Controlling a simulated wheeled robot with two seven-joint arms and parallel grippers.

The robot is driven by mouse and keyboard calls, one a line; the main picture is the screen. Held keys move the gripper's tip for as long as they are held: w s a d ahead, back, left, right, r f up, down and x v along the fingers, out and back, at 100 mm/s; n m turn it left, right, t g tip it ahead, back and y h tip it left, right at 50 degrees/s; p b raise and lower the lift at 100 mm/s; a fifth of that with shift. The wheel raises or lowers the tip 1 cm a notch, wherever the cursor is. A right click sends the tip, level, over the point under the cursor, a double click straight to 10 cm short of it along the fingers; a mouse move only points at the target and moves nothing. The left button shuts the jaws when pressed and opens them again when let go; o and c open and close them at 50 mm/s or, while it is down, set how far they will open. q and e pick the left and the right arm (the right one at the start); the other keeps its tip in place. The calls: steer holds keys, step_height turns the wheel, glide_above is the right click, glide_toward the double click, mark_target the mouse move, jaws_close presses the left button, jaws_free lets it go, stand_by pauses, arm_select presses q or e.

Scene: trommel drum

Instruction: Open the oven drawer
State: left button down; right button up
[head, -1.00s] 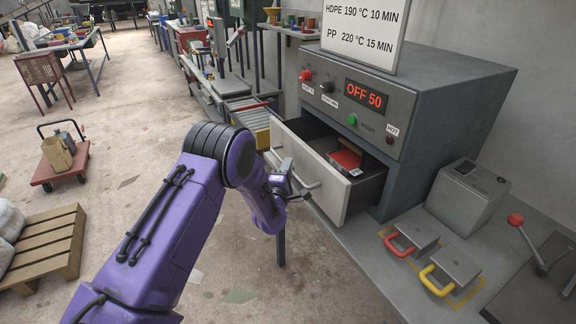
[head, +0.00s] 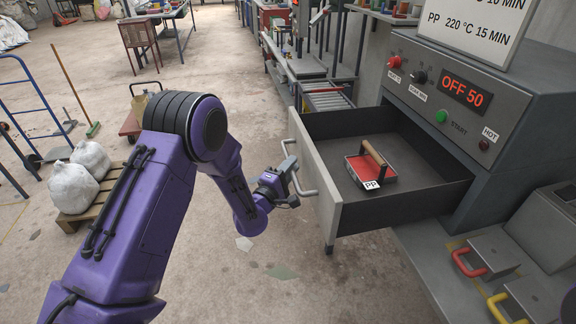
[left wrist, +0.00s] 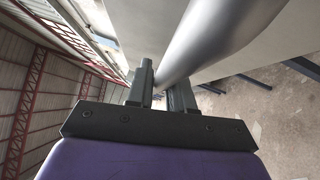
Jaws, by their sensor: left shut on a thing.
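The oven (head: 465,95) is a grey box with a red display reading "OFF 50". Its drawer (head: 318,182) is pulled well out, with a pale front panel and a dark interior. Inside lies a red tray (head: 368,168) with a wooden handle and a "PP" label. My left gripper (head: 288,178) is at the bar handle (head: 304,184) on the drawer front, shut on it. In the left wrist view the handle bar (left wrist: 205,45) passes between the two fingers (left wrist: 163,95). My right gripper is in neither view.
Two lidded metal blocks with a red handle (head: 470,262) and a yellow handle (head: 497,308) sit on the bench at the lower right. A roller conveyor (head: 325,97) stands behind the drawer. The floor left of the drawer is clear near my arm.

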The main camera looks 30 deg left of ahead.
arm_select(q)
steer(key=shift+s+a, duration=0.3)
steer(key=shift+a, duration=0.1)
steer(key=c, duration=1.1)
jaws_free()
steer(key=shift+s, duration=0.1)
steer(key=s+f+b, duration=0.1)
steer(key=s+b, duration=0.2)
steer(key=s, duration=0.7)
steer(key=shift+a+f+b, duration=0.25)
steer(key=shift+a+b, duration=0.05)
steer(key=shift+a, duration=0.05)
